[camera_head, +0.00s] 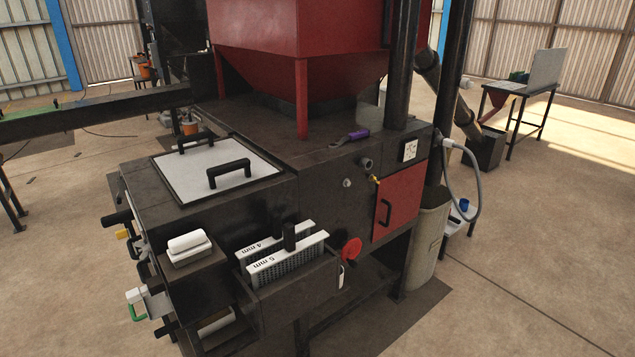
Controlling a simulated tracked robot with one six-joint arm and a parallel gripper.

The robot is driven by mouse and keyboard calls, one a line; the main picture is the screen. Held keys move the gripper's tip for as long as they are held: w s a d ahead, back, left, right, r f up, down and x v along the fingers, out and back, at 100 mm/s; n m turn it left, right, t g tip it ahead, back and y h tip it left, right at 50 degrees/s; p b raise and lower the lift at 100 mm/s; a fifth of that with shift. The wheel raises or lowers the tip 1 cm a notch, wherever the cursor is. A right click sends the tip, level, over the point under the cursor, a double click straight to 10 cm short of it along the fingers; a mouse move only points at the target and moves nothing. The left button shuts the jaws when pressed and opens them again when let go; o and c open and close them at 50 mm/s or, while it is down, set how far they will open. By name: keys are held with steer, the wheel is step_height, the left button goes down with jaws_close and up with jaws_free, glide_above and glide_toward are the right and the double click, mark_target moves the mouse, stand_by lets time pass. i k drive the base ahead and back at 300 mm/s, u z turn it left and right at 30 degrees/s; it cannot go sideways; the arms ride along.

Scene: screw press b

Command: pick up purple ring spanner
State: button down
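The purple ring spanner (357,134) lies on the dark top of the press (300,165), near its front right edge. Its purple handle points up and right, and a grey metal end points left. It lies between a red hopper leg and a thick black post. My gripper is not in the head view.
The red hopper (300,70) stands above the press, with its red leg (302,100) left of the spanner. A black post (401,65) rises to the right. A white lid (215,168) with black handles lies left. A red door (400,202) is below. Open floor lies at front right.

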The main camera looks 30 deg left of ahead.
mark_target(359, 134)
steer(key=u, duration=0.65)
steer(key=i, duration=0.9)
steer(key=u, duration=0.6)
